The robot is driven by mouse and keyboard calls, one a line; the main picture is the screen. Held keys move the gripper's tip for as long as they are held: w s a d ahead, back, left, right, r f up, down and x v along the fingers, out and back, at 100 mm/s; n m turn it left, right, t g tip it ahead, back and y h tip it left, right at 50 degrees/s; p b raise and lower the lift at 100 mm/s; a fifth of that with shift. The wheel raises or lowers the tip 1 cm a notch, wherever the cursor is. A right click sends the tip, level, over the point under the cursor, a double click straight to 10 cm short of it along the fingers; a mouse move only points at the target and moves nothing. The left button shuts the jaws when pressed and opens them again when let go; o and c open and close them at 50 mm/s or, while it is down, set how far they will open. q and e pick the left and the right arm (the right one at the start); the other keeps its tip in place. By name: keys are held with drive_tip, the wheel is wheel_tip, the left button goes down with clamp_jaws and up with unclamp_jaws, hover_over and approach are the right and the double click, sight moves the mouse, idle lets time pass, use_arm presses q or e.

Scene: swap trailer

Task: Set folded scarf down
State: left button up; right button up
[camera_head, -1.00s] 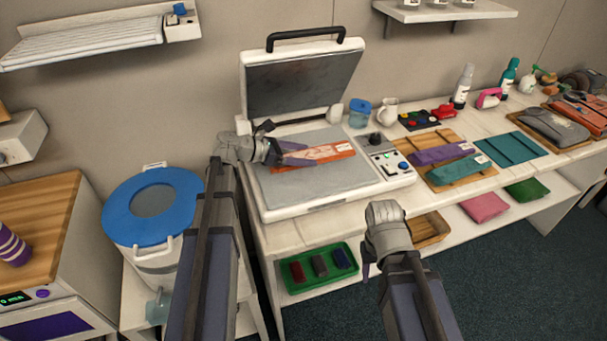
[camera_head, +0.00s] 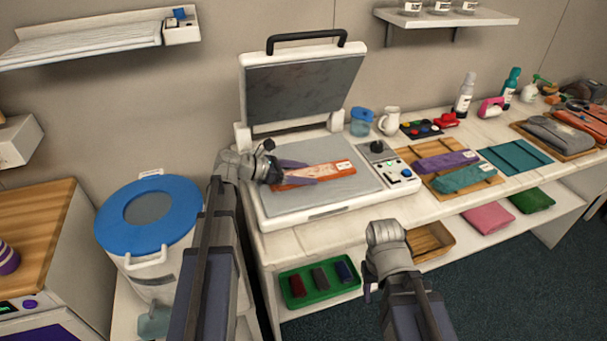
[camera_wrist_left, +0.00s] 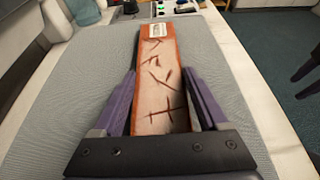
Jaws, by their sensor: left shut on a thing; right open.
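The folded scarf (camera_head: 318,174) is a long orange strip with dark line marks and a white label at its far end. It lies along the grey lower plate (camera_head: 352,187) of an open heat press; whether it fully rests there I cannot tell. My left gripper (camera_head: 298,172) is shut on the scarf's near part. In the left wrist view, its purple fingers (camera_wrist_left: 158,90) flank the scarf (camera_wrist_left: 158,70), whose near end is hidden by the gripper body. My right gripper (camera_head: 369,285) is open and empty, in front of the table's front edge.
The press lid (camera_head: 303,88) stands raised behind the plate. A control panel (camera_head: 392,170) is at the plate's right. A wooden board (camera_head: 428,168) carries purple and teal folded cloths. A blue-lidded bin (camera_head: 150,215) stands left; a green tray (camera_head: 320,292) sits on the lower shelf.

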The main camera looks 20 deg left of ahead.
use_arm(q)
drive_tip(key=o, duration=1.4)
drive_tip(key=shift+o, duration=0.2)
drive_tip(key=shift+r, duration=0.1)
drive_tip(key=shift+s+a+r+p, duration=0.1)
drive_tip(key=shift+a+r+p, duration=0.1)
drive_tip(key=shift+p, duration=0.2)
drive_tip(key=p+v, duration=0.4)
drive_tip(key=v, duration=0.6)
drive_tip(key=shift+a+r, duration=0.1)
drive_tip(key=shift+s+a+r, duration=0.1)
drive_tip(key=shift+s+a, duration=0.3)
drive_tip(key=shift+a, duration=0.05)
